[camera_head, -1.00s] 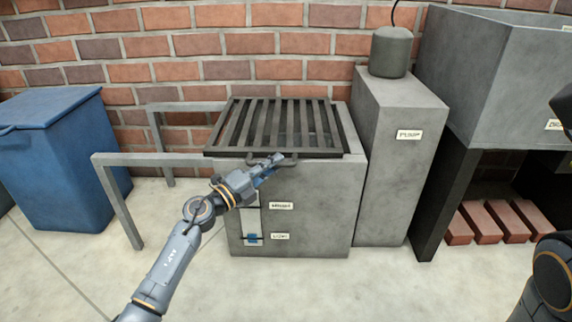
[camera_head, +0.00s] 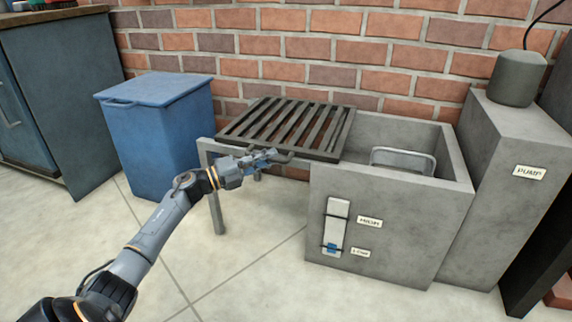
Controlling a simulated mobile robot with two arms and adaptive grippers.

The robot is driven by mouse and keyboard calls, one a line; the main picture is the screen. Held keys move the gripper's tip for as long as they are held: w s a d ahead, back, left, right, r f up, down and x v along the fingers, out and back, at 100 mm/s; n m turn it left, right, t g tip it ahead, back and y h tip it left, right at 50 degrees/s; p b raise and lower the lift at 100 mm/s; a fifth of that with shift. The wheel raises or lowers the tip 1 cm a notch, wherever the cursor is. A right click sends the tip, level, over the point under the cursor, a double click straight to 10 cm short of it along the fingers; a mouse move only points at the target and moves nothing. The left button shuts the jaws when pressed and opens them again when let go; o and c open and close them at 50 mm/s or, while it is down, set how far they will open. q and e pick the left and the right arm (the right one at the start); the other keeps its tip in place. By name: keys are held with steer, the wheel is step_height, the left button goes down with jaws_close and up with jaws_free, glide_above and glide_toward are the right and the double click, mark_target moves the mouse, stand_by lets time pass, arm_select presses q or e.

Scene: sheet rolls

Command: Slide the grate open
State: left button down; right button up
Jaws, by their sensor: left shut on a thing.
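The dark slatted grate (camera_head: 285,127) lies mostly on the metal side rails, left of the grey concrete box. Its right end still overlaps the box's left edge. The box (camera_head: 385,225) is open on top over most of its width. My left gripper (camera_head: 272,156) is shut on the handle at the grate's front edge; the fingers hide part of that handle. My right gripper is out of view.
A metal handle (camera_head: 403,160) shows inside the open box. A blue bin (camera_head: 158,130) stands left of the rails (camera_head: 216,205). The pump block (camera_head: 515,180) stands to the right. A brick wall (camera_head: 330,50) is behind. The floor in front is clear.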

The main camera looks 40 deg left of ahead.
arm_select(q)
steer(key=shift+s+a, duration=0.2)
steer(key=shift+a, duration=0.35)
steer(key=c, duration=1.3)
jaws_free()
steer(key=shift+c, duration=0.2)
steer(key=v, duration=1.2)
